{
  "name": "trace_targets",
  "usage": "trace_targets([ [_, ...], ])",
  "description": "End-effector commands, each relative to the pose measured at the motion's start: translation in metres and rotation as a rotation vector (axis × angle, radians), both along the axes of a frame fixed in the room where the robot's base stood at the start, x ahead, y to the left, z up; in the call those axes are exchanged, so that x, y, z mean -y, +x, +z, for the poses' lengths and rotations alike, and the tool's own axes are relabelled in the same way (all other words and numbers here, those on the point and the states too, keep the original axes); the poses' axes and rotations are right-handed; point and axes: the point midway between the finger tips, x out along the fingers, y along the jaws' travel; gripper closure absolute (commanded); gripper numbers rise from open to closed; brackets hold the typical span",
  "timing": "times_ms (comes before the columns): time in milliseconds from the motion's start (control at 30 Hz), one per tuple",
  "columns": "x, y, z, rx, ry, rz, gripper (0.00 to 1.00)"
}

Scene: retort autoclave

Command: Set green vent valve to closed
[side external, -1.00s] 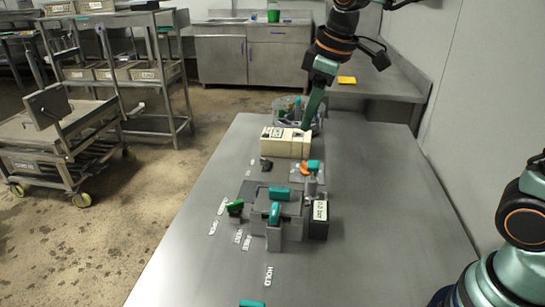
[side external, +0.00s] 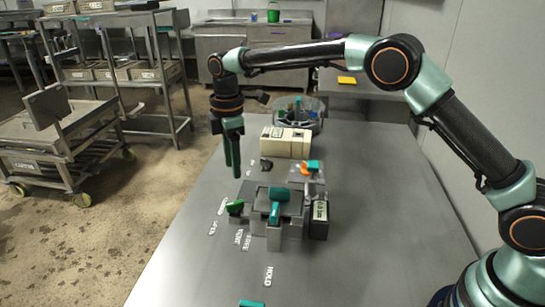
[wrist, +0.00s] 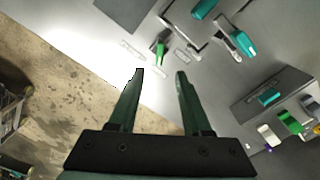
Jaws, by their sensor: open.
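The green vent valve handle (side external: 235,207) sits at the left side of the grey autoclave fixture (side external: 258,226), beside small white labels on the table. In the wrist view the green handle (wrist: 160,47) lies just beyond the fingertips, roughly centred between them. My gripper (side external: 234,172) is above the table's left side, pointing down, a little beyond and above the green handle in the side view. In the wrist view my gripper (wrist: 160,75) is open, with nothing between its fingers. It appears apart from the handle.
Teal handles (side external: 274,213) stand on the fixture right of the green one. An orange-and-teal part (side external: 312,167), a cream box (side external: 286,142) and a clear round container (side external: 300,112) stand farther back. The table's left edge is near my gripper; its front left is largely clear.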

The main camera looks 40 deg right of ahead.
Motion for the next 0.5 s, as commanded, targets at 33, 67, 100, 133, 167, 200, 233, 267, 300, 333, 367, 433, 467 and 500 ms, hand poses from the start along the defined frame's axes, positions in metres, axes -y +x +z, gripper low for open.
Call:
trace_targets([
  [33, 0.000, -0.001, -0.007, -0.003, -0.001, -0.001, 0.51],
  [67, 0.000, -0.001, -0.012, -0.004, -0.001, -0.001, 0.51],
  [100, 0.001, -0.001, -0.019, -0.004, -0.001, -0.001, 0.51],
  [133, 0.001, -0.001, -0.024, -0.005, -0.001, -0.002, 0.51],
  [167, 0.001, -0.001, -0.030, -0.005, -0.002, -0.002, 0.51],
  [200, 0.001, -0.001, -0.038, -0.004, -0.001, -0.002, 0.51],
  [233, 0.001, -0.001, -0.044, -0.004, -0.001, -0.003, 0.51],
  [267, 0.001, -0.001, -0.050, -0.005, -0.002, -0.003, 0.51],
  [300, 0.001, -0.001, -0.058, -0.004, -0.001, -0.003, 0.51],
  [333, 0.001, -0.001, -0.064, -0.004, -0.001, -0.003, 0.51],
  [367, 0.001, -0.002, -0.069, -0.004, -0.001, -0.003, 0.51],
  [433, 0.001, -0.001, -0.081, -0.003, -0.001, -0.004, 0.51],
  [467, 0.001, -0.001, -0.086, -0.003, -0.001, -0.004, 0.51],
  [500, 0.001, -0.001, -0.091, -0.003, 0.000, -0.004, 0.51],
])
